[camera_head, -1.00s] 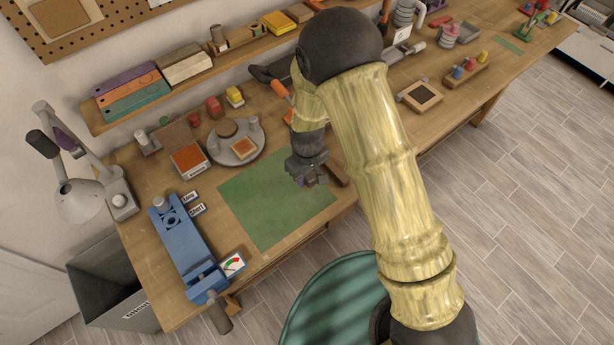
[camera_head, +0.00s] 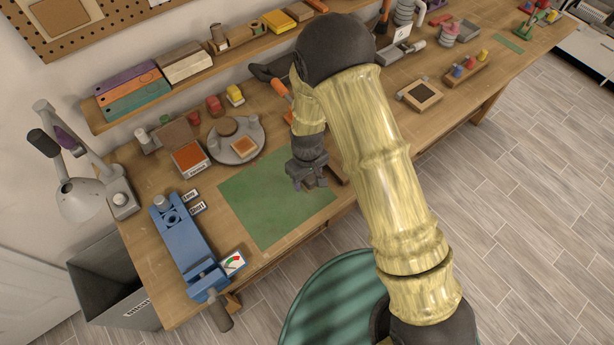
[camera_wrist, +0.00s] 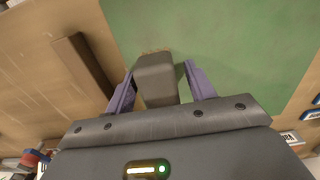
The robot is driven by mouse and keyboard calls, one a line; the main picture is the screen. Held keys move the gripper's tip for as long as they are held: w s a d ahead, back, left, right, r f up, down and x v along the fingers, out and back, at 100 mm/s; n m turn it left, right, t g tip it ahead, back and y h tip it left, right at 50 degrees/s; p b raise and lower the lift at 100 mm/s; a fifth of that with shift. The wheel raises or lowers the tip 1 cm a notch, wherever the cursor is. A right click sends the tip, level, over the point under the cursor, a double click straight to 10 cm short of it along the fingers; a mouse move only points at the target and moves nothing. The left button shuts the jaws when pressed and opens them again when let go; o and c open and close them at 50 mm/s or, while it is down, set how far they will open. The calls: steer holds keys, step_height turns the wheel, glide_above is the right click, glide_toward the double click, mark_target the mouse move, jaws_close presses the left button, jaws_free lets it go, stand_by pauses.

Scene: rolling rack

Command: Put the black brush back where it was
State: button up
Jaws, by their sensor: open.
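In the wrist view a dark grey-black block, which looks like the black brush (camera_wrist: 157,80), lies between the two purple fingers of my gripper (camera_wrist: 160,85). A thin tan edge shows at its far end. The fingers stand apart, one on each side of it, with a visible gap on the right; I cannot tell whether the left one touches. In the head view my gripper (camera_head: 309,184) is low over the right part of the green mat (camera_head: 262,208), and the brush is mostly hidden there.
A brown bar (camera_wrist: 84,72) lies on the bench just left of my gripper in the wrist view; it also shows in the head view (camera_head: 337,174). A blue vise-like fixture (camera_head: 188,245) stands left of the mat. A round grey tray (camera_head: 237,139) stands behind. Most of the mat is clear.

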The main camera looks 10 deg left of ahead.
step_height(320, 180, up, 12)
steer(key=b, duration=0.3)
steer(key=shift+r, duration=0.1)
stand_by(0.3)
stand_by(0.6)
steer(key=s+d+r+m+t, duration=0.1)
steer(key=s+d+r+m, duration=0.1)
steer(key=d, duration=0.6)
steer(key=s+d+r+m, duration=0.2)
steer(key=d+r+m, duration=0.1)
steer(key=d, duration=0.6)
steer(key=s+d+r+m+t, duration=0.1)
steer(key=s+d+r+m, duration=0.2)
steer(key=d, duration=0.5)
steer(key=shift+d+r+m+t, duration=0.2)
steer(key=shift+m+t, duration=0.1)
steer(key=shift+m, duration=0.6)
